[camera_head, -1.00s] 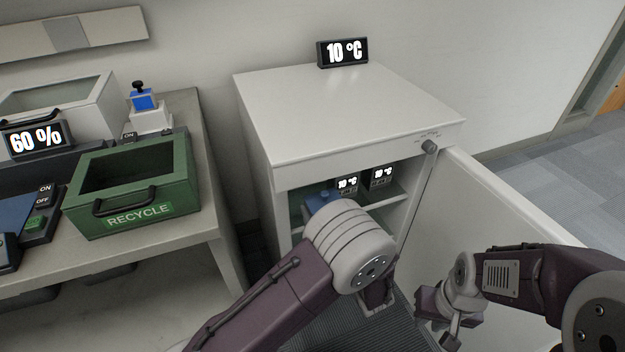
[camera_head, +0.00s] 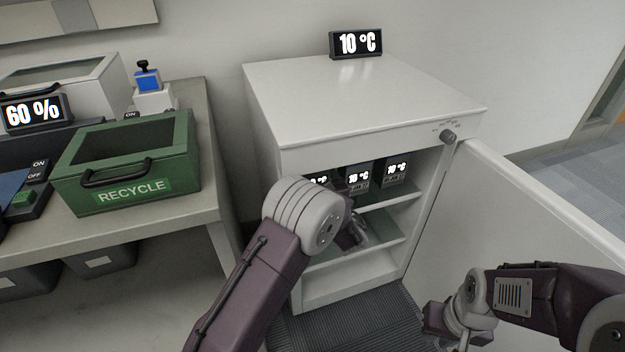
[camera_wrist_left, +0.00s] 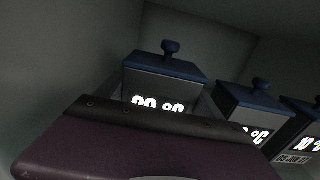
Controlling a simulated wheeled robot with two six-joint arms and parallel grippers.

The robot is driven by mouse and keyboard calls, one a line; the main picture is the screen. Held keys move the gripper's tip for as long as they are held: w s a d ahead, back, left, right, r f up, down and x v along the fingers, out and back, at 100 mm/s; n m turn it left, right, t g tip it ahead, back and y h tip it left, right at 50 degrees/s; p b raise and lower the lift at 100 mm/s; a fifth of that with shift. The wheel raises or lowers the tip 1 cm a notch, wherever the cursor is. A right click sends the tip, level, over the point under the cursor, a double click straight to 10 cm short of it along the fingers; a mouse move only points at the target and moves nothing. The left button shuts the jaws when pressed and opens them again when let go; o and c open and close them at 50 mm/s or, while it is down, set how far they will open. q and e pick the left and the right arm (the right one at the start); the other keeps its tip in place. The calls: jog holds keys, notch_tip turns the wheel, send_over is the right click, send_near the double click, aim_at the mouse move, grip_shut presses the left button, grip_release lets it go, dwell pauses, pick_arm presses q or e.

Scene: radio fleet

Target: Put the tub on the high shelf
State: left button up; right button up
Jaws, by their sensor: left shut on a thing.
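My left arm reaches into the open white cabinet (camera_head: 352,290). Its gripper is mostly hidden behind my wrist in the head view, and its dark body fills the bottom of the left wrist view (camera_wrist_left: 140,140). It is shut on the leftmost tub (camera_wrist_left: 165,80), a grey tub with a blue knobbed lid and a lit display, partly covered there. In the head view that tub's display (camera_head: 318,180) peeks above my wrist, at the upper shelf (camera_head: 405,195). Whether it touches the shelf I cannot tell. My right gripper (camera_head: 450,335) is by the door, away from the tubs.
Two similar tubs, the middle one (camera_head: 358,176) and the right one (camera_head: 396,170), stand on the upper shelf. The cabinet door (camera_head: 530,215) stands open at right. A green recycle bin (camera_head: 130,185) sits on the table at left. The lower shelf (camera_head: 365,250) looks clear where visible.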

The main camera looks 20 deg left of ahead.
pick_arm(q)
jog(key=shift+f, duration=0.8)
jog(key=shift+r, duration=0.2)
jog(key=shift+f, duration=0.15)
pick_arm(e)
jog(key=shift+f, duration=0.55)
pick_arm(q)
jog(key=o, duration=1.6)
pick_arm(e)
jog(key=shift+r, duration=0.1)
